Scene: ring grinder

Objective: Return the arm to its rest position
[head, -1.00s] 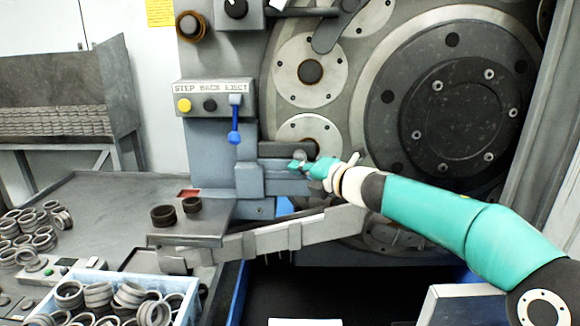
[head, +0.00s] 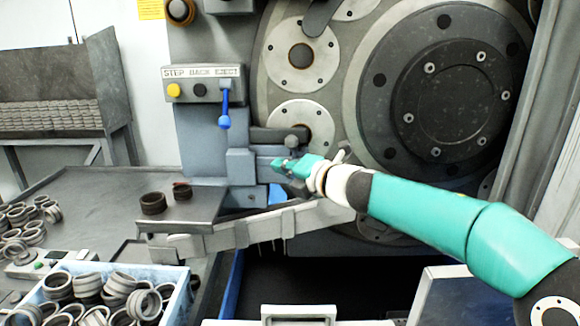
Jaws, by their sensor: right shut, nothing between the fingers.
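My right arm comes in from the right, and my right gripper (head: 283,165) is at the front of the ring grinder (head: 447,105). The gripper is shut and empty. It is in front of the grey block and slide (head: 240,166), below a round disc with a dark centre (head: 303,121). Whether it touches the machine, I cannot tell. My left gripper is not in the head view.
A panel (head: 203,89) with a yellow button and a blue lever (head: 225,108) is left of the gripper. Two dark rings (head: 153,203) stand on a small ledge. A blue crate (head: 180,300) of rings is at lower left. A pale chute (head: 270,226) runs below the gripper.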

